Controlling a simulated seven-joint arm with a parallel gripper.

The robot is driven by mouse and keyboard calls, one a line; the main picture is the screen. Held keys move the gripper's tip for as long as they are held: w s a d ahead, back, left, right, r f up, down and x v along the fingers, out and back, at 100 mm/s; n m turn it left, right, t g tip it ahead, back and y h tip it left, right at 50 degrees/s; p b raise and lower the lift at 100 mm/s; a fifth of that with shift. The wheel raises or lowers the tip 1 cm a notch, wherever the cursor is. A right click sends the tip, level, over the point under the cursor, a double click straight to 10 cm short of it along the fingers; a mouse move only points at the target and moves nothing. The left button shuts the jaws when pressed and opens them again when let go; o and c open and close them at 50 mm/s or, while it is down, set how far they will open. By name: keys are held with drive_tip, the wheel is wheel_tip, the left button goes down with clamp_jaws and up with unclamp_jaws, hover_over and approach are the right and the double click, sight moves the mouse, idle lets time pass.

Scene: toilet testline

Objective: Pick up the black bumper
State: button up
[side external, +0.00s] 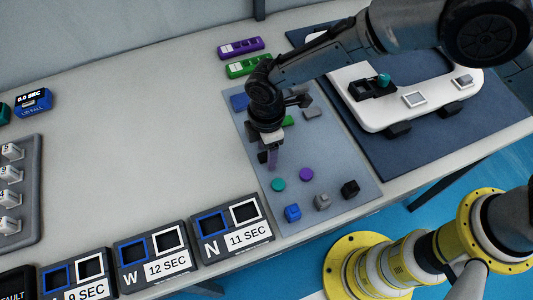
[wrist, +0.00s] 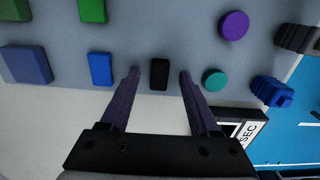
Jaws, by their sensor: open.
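The black bumper, a small flat black block (wrist: 159,74), lies on the grey mat (wrist: 180,35). In the wrist view it sits between my two purple fingers, with a gap on both sides. In the side view a dark piece (side external: 262,157) beside my fingers appears to be the same bumper, partly hidden. My gripper (side external: 271,161) is open, pointing down over the mat, and holds nothing. Its fingertips in the wrist view (wrist: 159,80) stand either side of the bumper; their height above the mat is hard to tell.
A blue block (wrist: 100,68) and a teal disc (wrist: 214,80) lie close outside my fingers. A purple disc (side external: 306,174), a blue knobbed piece (side external: 292,212), a grey one (side external: 323,202) and a black one (side external: 349,188) are nearby. A white toilet seat (side external: 430,100) stands at right; timer boxes (side external: 232,228) in front.

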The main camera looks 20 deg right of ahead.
clamp_jaws()
idle(0.3)
drive_tip(key=shift+r, duration=0.1)
